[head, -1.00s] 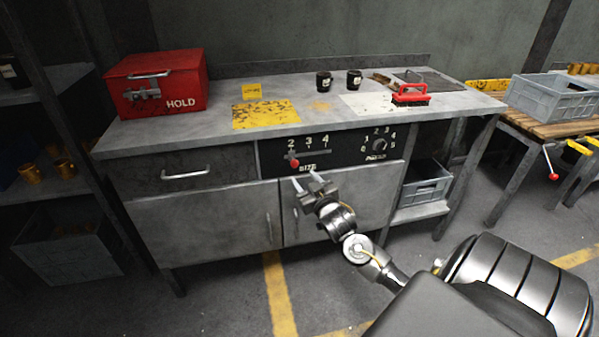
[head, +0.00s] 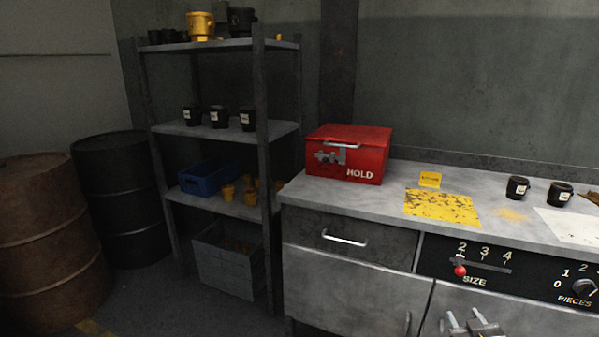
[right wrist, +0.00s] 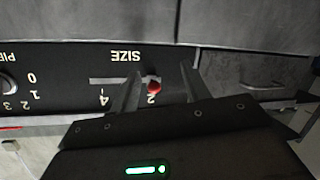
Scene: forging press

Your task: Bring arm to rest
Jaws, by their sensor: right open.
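My right gripper (head: 472,322) shows at the bottom edge of the head view, in front of the cabinet door below the SIZE panel. It is open and empty. In the right wrist view its two fingers (right wrist: 160,85) stand apart, with the red slider knob (right wrist: 154,87) showing between them. In the head view the red knob (head: 460,271) sits at the left end of its slot, by the 2 on the SIZE scale (head: 483,262). The fingers are below the knob and apart from it. My left gripper is not in view.
A PIECES dial (head: 583,288) is at the right. A metal shelf (head: 225,130) and two barrels (head: 118,200) stand at the left.

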